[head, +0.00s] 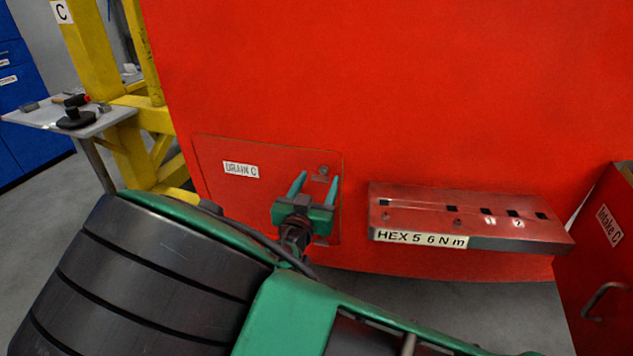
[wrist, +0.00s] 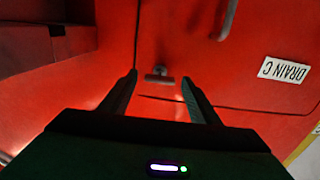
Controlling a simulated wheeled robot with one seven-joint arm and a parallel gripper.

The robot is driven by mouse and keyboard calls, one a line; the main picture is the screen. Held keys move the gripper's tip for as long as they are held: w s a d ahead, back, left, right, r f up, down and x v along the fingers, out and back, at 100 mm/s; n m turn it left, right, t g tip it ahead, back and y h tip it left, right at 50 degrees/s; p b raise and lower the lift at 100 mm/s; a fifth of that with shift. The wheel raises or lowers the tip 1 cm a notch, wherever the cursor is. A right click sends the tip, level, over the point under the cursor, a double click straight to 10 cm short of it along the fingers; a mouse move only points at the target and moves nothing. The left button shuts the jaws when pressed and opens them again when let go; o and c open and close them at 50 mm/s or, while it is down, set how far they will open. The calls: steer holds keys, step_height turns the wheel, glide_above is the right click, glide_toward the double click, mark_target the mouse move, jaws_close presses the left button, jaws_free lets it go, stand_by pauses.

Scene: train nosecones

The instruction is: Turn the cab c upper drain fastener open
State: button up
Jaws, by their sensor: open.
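The red hatch (head: 225,200) labelled DRAIN C (head: 240,170) is set flush in the red cab wall. Its upper fastener (head: 323,170) is a small grey round head with a short bar, near the hatch's upper right corner. In the wrist view the fastener (wrist: 159,76) appears between my fingertips, its bar lying roughly crosswise. My gripper (head: 317,184) is open and empty, its two green fingers pointing at the hatch. In the wrist view my gripper (wrist: 160,80) has one finger on each side of the fastener. I cannot tell whether the fingers touch it.
A red ledge (head: 480,205) with slots and a HEX 5 6 N m label juts out right of the hatch. A red Intake C panel (head: 605,240) with a handle stands at far right. A yellow frame (head: 125,130) and grey shelf (head: 100,122) stand left.

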steer(key=shift+w, duration=0.15)
steer(key=c, duration=1.1)
steer(key=shift+o, duration=0.2)
